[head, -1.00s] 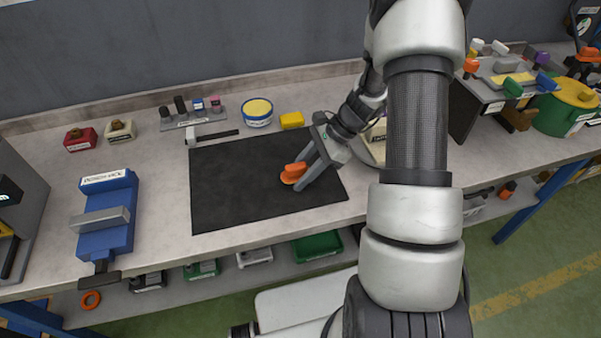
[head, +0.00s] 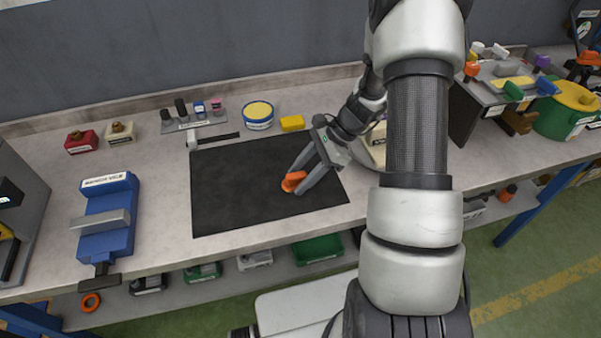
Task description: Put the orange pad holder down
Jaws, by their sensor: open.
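The orange pad holder (head: 291,183) rests on the black mat (head: 232,190), in the mat's right half. My gripper (head: 296,180) is open, with its two grey fingers spread around the holder's sides. The fingers reach down from the upper right and partly hide the holder. I cannot tell whether either finger still touches it.
A blue vise (head: 104,220) stands left of the mat. A hammer (head: 212,137), a round blue tin (head: 258,115) and a yellow block (head: 292,123) lie behind the mat. A green pot (head: 568,108) stands far right. The mat's left half is clear.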

